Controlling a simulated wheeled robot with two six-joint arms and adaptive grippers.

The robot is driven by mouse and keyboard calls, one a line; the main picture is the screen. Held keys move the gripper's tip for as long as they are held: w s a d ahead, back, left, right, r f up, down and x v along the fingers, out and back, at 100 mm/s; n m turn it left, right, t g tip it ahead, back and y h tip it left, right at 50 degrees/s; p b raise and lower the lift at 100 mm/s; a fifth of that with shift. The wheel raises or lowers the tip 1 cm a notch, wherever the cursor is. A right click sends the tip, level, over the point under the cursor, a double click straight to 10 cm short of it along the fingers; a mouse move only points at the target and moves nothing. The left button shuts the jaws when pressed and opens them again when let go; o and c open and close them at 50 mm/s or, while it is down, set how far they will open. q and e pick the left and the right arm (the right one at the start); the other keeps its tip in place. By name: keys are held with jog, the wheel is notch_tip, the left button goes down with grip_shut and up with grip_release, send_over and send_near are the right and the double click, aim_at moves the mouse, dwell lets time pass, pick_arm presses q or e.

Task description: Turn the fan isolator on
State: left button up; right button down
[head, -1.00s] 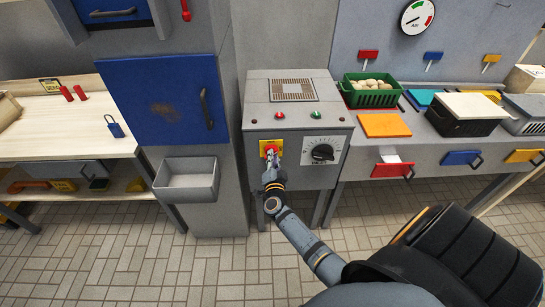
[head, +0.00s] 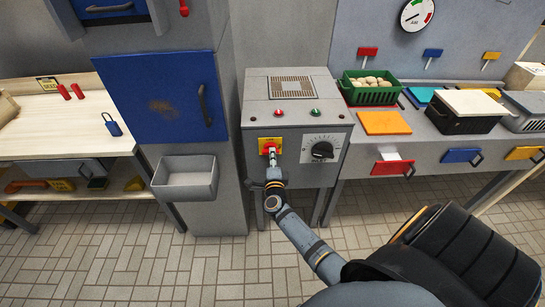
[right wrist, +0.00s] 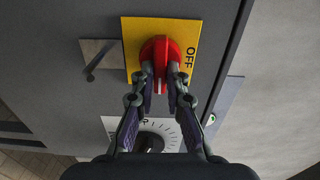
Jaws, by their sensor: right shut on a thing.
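The isolator is a red knob (right wrist: 160,52) on a yellow plate (right wrist: 134,35), on the front of a grey control box (head: 258,120). The plate also shows in the head view (head: 262,141). In the head view the gripper (head: 271,156) partly hides the knob. My left gripper is not in view.
A black dial (head: 322,151) sits right of the isolator, with red and green lamps (head: 279,113) above. A grey bin (head: 186,178) juts out on the left, below a blue door (head: 160,100). A bench with a green crate (head: 369,95) stands right. The tiled floor in front is clear.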

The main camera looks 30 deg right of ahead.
jog(key=shift+f, duration=0.1)
dwell(0.5)
jog(key=c, duration=1.4)
grip_release()
jog(key=shift+o, duration=0.2)
jog(key=shift+s, duration=0.1)
jog(key=v, duration=1.2)
